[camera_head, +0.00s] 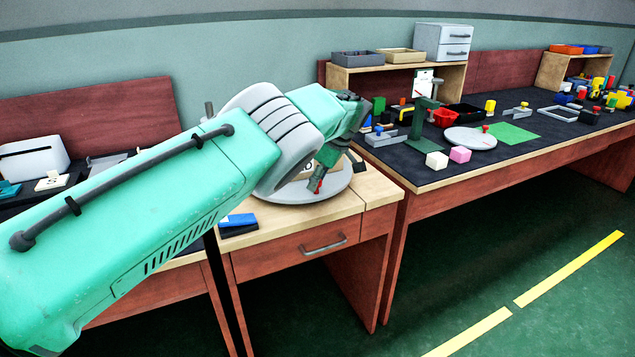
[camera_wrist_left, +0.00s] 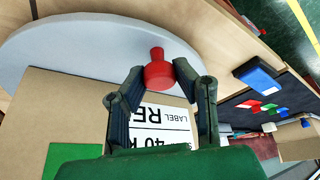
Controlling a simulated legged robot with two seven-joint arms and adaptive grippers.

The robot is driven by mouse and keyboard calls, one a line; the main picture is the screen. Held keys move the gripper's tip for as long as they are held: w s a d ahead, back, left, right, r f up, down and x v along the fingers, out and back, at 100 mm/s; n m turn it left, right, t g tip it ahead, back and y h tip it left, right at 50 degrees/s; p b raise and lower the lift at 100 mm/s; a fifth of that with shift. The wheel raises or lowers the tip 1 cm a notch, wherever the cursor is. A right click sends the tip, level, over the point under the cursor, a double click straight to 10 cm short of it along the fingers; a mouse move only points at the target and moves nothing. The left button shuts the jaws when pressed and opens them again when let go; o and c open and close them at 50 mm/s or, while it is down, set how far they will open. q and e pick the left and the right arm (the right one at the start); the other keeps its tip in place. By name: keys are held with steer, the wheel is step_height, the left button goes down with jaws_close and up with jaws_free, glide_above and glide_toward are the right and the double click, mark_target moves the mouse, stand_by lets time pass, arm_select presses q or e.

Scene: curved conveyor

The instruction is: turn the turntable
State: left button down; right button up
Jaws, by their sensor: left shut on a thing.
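The turntable is a round light-grey disc (camera_head: 338,188) on the wooden table, partly hidden by my left arm. In the left wrist view the disc (camera_wrist_left: 70,48) fills the upper left. A red knob (camera_wrist_left: 158,74) stands near its rim; it also shows in the head view (camera_head: 316,186). My left gripper (camera_wrist_left: 158,72) is shut on the red knob, with one finger on each side; in the head view it points down at the disc's near side (camera_head: 318,182). A cardboard box (camera_wrist_left: 62,105) with a white label and a green patch rests on the disc. My right gripper is not in view.
A blue and black block (camera_head: 238,224) lies near the table's front edge, left of the disc. On the dark bench (camera_head: 440,180) to the right stand a second grey disc (camera_head: 468,139), white and pink cubes, a green stand (camera_head: 421,118) and several small parts.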

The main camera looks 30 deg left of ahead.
arm_select(q)
steer(key=c, duration=1.3)
jaws_free()
steer(key=shift+w+a+r, duration=0.15)
steer(key=shift+w+r, duration=0.05)
steer(key=shift+r, duration=0.25)
steer(key=shift+s+f, duration=0.1)
steer(key=shift+s, duration=0.05)
steer(key=shift+f, duration=0.1)
steer(key=v, duration=0.7)
steer(key=shift+r, duration=0.2)
